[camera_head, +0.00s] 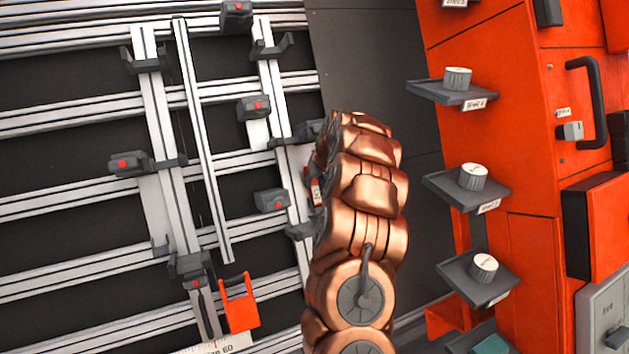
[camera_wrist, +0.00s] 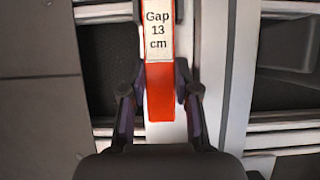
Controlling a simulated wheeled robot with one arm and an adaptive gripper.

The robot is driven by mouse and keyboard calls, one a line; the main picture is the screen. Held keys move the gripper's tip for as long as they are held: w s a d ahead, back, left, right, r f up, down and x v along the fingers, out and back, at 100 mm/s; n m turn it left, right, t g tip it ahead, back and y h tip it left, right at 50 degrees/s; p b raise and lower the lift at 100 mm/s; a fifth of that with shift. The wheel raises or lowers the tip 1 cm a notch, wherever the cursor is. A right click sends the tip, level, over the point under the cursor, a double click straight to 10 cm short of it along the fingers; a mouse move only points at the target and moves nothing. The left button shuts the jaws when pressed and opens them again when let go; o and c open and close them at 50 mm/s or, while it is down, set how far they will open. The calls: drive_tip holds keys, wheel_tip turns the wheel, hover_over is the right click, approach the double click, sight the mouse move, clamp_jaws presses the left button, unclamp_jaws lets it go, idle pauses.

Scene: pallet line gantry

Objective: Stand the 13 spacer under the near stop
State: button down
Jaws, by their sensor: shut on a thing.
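In the wrist view, my gripper (camera_wrist: 161,88) is shut on the red 13 spacer (camera_wrist: 160,104), with one finger on each side. Its white label reads "Gap 13 cm". The spacer lies along a pale upright rail (camera_wrist: 185,20); whether it touches the rail cannot be told. In the head view, a small red and white part of the spacer (camera_head: 315,187) shows left of my copper arm, which hides the gripper. Dark stops (camera_head: 301,231) sit on the same upright nearby, and more (camera_head: 308,131) higher up. Which one is the near stop is not readable.
Several pale rails (camera_head: 70,203) cross a dark backing. Red-dotted grey blocks (camera_head: 271,201) jut from the frame. An orange piece (camera_head: 240,306) hangs lower left. At right, an orange cabinet (camera_head: 520,120) carries small trays (camera_head: 437,91) with white knobs.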

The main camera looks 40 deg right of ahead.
drive_tip(key=shift+f, duration=0.15)
drive_tip(key=c, duration=0.8)
unclamp_jaws()
drive_tip(key=shift+o, duration=0.2)
drive_tip(key=shift+s, duration=0.1)
drive_tip(key=v, duration=1.2)
